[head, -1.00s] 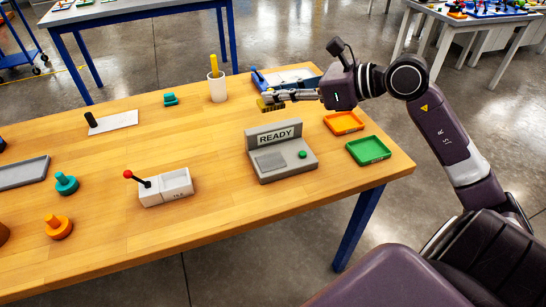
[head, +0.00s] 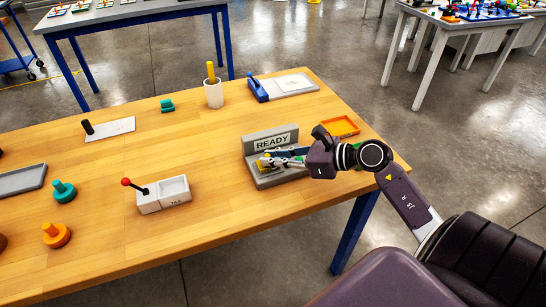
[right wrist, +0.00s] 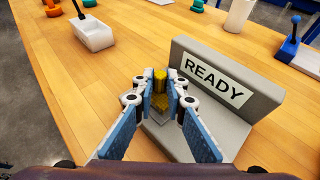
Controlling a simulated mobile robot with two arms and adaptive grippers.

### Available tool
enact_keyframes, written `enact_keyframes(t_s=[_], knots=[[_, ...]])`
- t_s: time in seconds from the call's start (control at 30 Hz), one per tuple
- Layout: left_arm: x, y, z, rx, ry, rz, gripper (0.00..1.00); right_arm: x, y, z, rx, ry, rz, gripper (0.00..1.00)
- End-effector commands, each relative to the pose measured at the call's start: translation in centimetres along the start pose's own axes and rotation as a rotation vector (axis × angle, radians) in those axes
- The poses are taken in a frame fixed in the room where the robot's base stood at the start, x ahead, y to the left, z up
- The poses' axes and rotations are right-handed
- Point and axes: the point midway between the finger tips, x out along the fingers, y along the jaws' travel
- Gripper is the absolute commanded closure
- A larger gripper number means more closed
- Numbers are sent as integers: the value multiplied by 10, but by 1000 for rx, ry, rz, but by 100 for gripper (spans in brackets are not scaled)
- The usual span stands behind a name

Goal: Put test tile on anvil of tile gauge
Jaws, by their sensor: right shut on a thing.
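The grey tile gauge (head: 248,142) stands on the wooden table, with a "READY" sign on its upright back. It also shows in the right wrist view (right wrist: 255,113). My right gripper (head: 277,161) is shut on the yellow test tile (head: 263,164), which is over the gauge's base. In the right wrist view the tile (right wrist: 160,101) is between the fingertips (right wrist: 161,92), with part of a grey plate (right wrist: 154,121) showing just below it. I cannot tell whether the tile touches the plate. The gripper hides the gauge's green button. My left gripper is not in view.
An orange tray (head: 341,126) lies behind my right arm, which covers the green tray's place. A white box with a red-knobbed lever (head: 162,198) stands to the left. A white cup (head: 213,94) and a blue-handled board (head: 290,85) are farther back.

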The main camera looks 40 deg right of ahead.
Motion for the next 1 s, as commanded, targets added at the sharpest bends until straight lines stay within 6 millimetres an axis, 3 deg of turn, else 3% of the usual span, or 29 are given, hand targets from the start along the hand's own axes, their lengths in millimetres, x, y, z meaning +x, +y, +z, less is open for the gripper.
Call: enact_keyframes(t_s=[0.33,0.37,0.53,0.87,1.0], knots=[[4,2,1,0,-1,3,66,2,0,-4,-1,0,0,100],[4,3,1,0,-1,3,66,2,0,-4,-1,0,0,87],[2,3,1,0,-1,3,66,1,0,-3,-1,0,0,71],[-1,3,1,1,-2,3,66,0,0,1,-1,-1,0,71],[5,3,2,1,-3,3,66,-14,-1,-2,-1,2,-1,71]])
